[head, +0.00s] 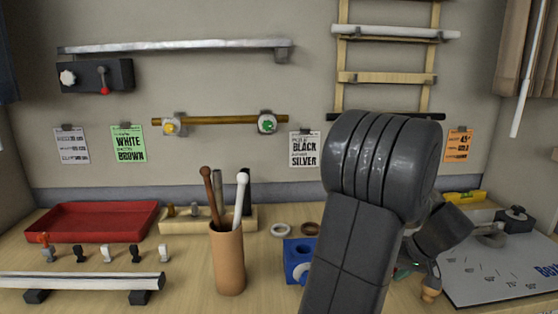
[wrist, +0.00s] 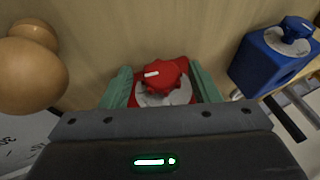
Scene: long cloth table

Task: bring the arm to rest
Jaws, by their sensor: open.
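My arm (head: 375,200) is bent across the right half of the head view, its large dark elbow in front of the wall. My gripper (wrist: 162,72) points down at the table in the wrist view, its two green fingers apart. A red knob (wrist: 164,73) on a red base with a pale dial shows between the fingers, with gaps at both sides of the knob. How far below the fingertips it lies I cannot tell. In the head view the arm mostly hides the gripper and the red piece.
A blue block (head: 296,258) stands left of the arm; a blue block with a knob (wrist: 280,52) shows in the wrist view. A wooden knob (wrist: 32,75) is close at left. A brown cup (head: 227,262) holds tall sticks. A grey board (head: 490,265) lies at right.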

